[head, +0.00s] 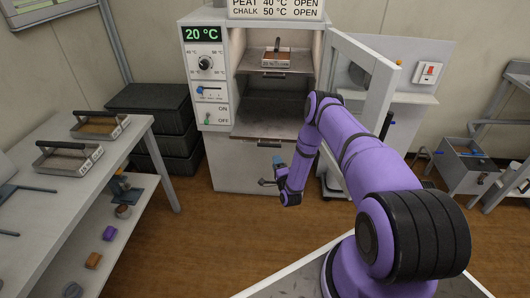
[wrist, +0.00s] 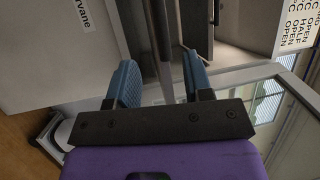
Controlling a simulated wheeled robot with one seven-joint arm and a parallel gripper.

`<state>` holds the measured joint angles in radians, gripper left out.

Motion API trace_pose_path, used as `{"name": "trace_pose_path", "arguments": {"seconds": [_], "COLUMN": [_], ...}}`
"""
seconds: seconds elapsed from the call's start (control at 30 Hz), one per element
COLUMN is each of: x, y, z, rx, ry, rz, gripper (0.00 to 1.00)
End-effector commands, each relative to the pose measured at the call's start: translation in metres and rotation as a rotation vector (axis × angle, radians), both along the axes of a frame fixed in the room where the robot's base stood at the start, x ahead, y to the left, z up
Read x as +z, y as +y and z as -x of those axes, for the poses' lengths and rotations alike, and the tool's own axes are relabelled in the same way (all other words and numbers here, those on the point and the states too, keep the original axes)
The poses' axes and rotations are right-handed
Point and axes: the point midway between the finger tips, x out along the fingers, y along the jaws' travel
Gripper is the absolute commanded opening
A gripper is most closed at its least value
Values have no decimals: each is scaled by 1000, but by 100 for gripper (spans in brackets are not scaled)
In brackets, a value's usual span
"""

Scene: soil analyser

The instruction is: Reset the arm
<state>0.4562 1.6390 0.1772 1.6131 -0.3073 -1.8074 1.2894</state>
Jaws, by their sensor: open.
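My purple arm reaches forward from the lower right in the head view and bends down. My gripper (head: 275,165) hangs in front of the oven's (head: 238,170) lower front, below the chamber opening. In the wrist view my gripper (wrist: 160,82) shows two blue fingers spread apart, with nothing held between them. A grey bar or edge runs behind the gap; I cannot tell if it touches. The oven door (head: 362,85) stands open to the right. A tray (head: 277,58) with brown contents sits on the upper shelf.
The oven display (head: 202,34) reads 20 °C. A table (head: 60,210) at left bears two handled trays (head: 68,158) (head: 100,125). Dark crates (head: 150,110) are stacked beside the oven. A grey bin (head: 465,165) stands at right. Wooden floor is clear left of my arm.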

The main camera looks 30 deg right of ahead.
Motion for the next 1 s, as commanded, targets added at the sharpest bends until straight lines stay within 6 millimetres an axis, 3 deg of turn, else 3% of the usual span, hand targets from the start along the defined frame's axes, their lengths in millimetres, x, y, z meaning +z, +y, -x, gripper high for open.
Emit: {"name": "trace_pose_path", "arguments": {"seconds": [0.23, 0.37, 0.7, 1.0], "x": [3, 23, 134, 238], "y": [0, -1, 6, 22], "z": [-3, -19, -86, -112], "rx": [2, 15, 83, 138], "ry": [3, 32, 212, 373], "rz": [5, 38, 238, 426], "gripper": [46, 46, 46, 46]}}
